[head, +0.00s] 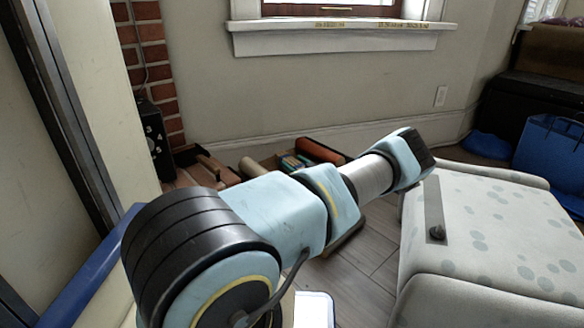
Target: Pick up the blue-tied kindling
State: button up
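Several log-like or bundle-like items lie on the floor against the back wall, partly hidden behind my arm. One is a reddish-brown roll (319,151). Beside it is a small group with teal and tan colours (292,163). Further left is a pale tan roll (252,167) and a brown piece (217,168). I cannot make out which of these is the blue-tied kindling, or see a clear blue tie. My arm crosses the middle of the view, and I cannot see my gripper's fingers.
A pale spotted upholstered seat (490,225) fills the right. A blue bag (548,150) stands beyond it. A black box with numbers (156,140) is by the brick column (150,55) at left. Some wooden floor (365,265) shows clear between my arm and the seat.

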grip_shut()
dwell(0.4)
